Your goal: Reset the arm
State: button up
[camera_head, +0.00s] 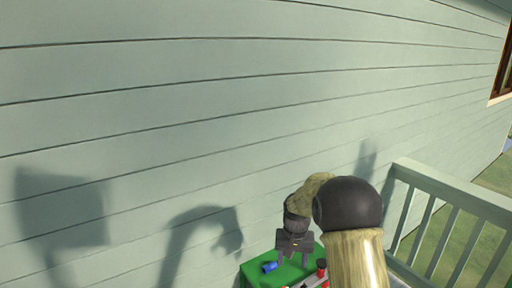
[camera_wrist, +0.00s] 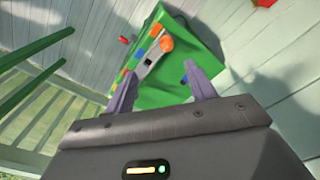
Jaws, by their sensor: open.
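My gripper (camera_head: 293,258) points down above a small green table (camera_head: 254,274) at the bottom of the head view. In the wrist view my gripper (camera_wrist: 158,76) has its two fingers well apart, with nothing between them but the green top (camera_wrist: 150,97) beyond. My arm bends down to it, and its dark joint and pale link cover part of the table in the head view.
A blue object (camera_head: 269,267) lies on the table near my gripper. A grey item (camera_wrist: 148,62) with orange and blue parts lies there too. A green railing (camera_head: 455,200) stands at the right; a pale green plank wall (camera_head: 200,110) rises behind.

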jog(key=s+d+r+t+p, duration=0.1)
jog(key=s+r, duration=0.2)
jog(key=s, duration=0.9)
jog(key=s+d+r+n+t, duration=0.1)
jog(key=s+r, duration=0.3)
jog(key=s, duration=0.8)
jog(key=shift+s+d+r+n+p, duration=0.25)
jog(key=shift+s+d+n+p, duration=0.1)
jog(key=shift+d, duration=0.25)
